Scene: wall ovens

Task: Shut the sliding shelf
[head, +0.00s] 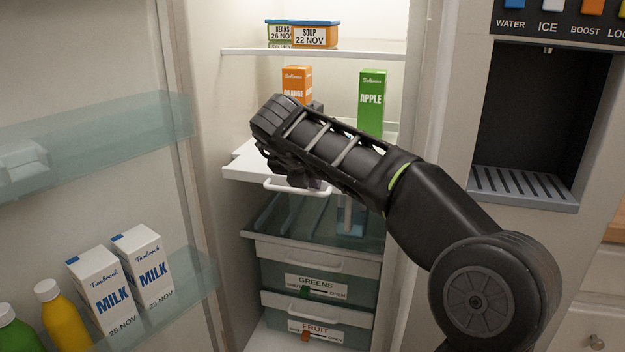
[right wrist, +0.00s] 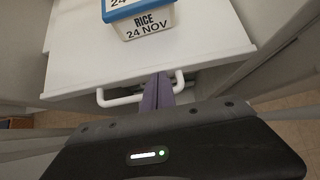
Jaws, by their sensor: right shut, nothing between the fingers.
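The sliding shelf (head: 245,168) is a white board inside the open fridge, standing out past the fixed shelf above. It also shows in the right wrist view (right wrist: 90,65). Its white bar handle (head: 285,187) is on the front edge and shows in the right wrist view (right wrist: 122,101). My right gripper (head: 314,184) is at the handle with its fingers (right wrist: 158,90) shut and empty, overlapping the handle's middle. I cannot tell whether they touch it. My right arm hides part of the shelf. My left gripper is not in view.
A rice box (right wrist: 148,22) stands on the sliding shelf. Orange (head: 296,82) and apple (head: 371,95) cartons stand behind. Greens (head: 320,285) and fruit (head: 315,332) drawers are below. The open door with milk cartons (head: 104,290) is at left; a water dispenser (head: 540,110) is at right.

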